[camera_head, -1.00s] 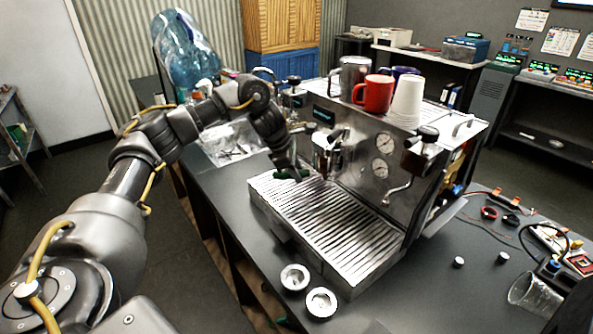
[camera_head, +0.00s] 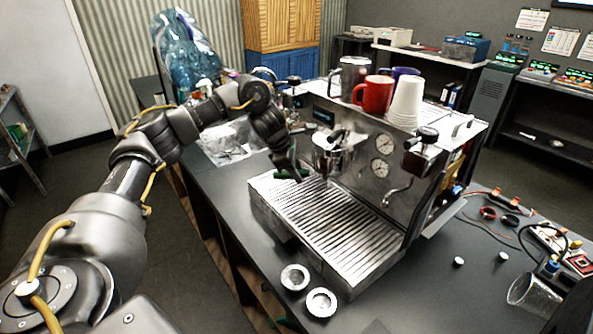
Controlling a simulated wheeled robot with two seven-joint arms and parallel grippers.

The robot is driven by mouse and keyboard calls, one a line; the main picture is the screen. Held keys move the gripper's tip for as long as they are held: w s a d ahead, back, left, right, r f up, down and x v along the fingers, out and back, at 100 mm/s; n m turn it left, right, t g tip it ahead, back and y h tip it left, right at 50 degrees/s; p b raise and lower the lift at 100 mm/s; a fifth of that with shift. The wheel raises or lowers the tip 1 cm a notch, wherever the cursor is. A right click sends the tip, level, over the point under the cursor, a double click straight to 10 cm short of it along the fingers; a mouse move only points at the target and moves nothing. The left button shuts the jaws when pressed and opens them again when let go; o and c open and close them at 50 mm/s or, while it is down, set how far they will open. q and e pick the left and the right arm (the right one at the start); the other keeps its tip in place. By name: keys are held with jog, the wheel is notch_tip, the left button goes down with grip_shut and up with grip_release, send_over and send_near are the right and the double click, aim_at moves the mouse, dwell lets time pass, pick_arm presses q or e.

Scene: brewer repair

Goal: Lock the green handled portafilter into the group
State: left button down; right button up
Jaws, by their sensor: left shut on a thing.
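The espresso machine (camera_head: 345,118) stands on the dark counter with its front and slatted drip tray (camera_head: 325,225) facing me. The group (camera_head: 329,150) is on the upper left of its front. My left gripper (camera_head: 293,172) is at the left of the group, above the back left of the drip tray. It is shut on the green handle (camera_head: 285,177) of the portafilter, of which only a little shows. The portafilter's head is at or just under the group; I cannot tell whether it is seated. My right gripper is out of view.
Two small round metal baskets (camera_head: 295,277) lie on the counter before the drip tray. A red mug (camera_head: 374,93), other mugs and white paper cups (camera_head: 406,101) stand on the machine. A steam wand (camera_head: 397,193) hangs right of the group. A glass jug (camera_head: 533,293) is at right.

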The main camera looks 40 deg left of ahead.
pick_arm(q)
jog(key=shift+r+p, duration=1.2)
jog(key=shift+p, duration=0.15)
dwell(2.4)
jog(key=shift+s+d+n+y+p, duration=0.3)
jog(key=shift+s+d+n+p, duration=0.15)
jog(key=shift+n, duration=0.25)
jog(key=shift+s+d+n+p, duration=0.15)
jog(key=shift+s+n+p, duration=0.05)
jog(key=shift+n+p, duration=0.1)
jog(key=shift+s+d+n+t+y+p, duration=0.4)
jog(key=shift+s+d+n+y+p, duration=0.25)
jog(key=shift+n+p, duration=0.4)
jog(key=shift+s+d+n+y+p, duration=0.25)
jog(key=shift+d+n+p, duration=0.3)
jog(key=shift+n+p, duration=0.25)
